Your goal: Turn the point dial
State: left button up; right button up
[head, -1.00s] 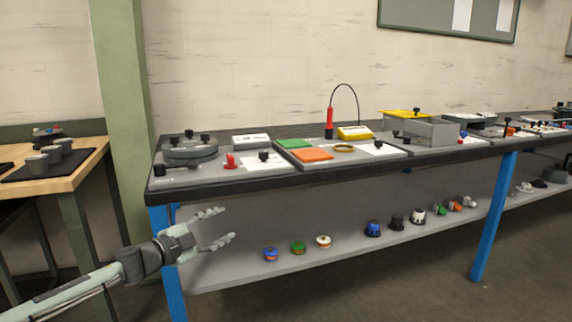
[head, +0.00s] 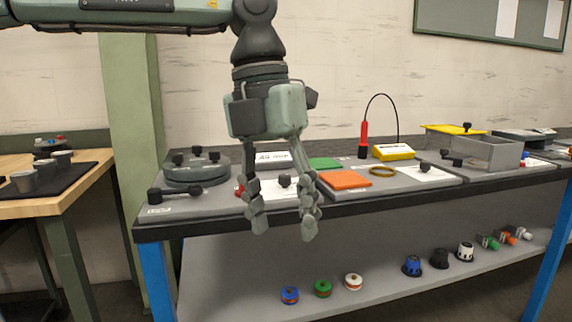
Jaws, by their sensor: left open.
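My left gripper (head: 282,220) hangs in from above, fingers pointing down and spread apart, empty, in front of the table's front left part. A round grey disc (head: 195,170) with several black knobs lies to the left of the gripper. A black lever-like knob (head: 156,195) sits at the front left corner. I cannot tell for sure which of these is the point dial. My right gripper is not in view.
A red part (head: 239,188) shows beside the left finger. Right of the gripper lie an orange pad (head: 345,178), a green pad (head: 324,163) and a brass ring (head: 381,170). A grey box (head: 485,152) stands farther right. Several small parts sit on the lower shelf (head: 230,295).

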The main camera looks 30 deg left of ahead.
aim_at(284, 180)
jog(key=i+j, duration=1.1)
jog(key=i, duration=0.05)
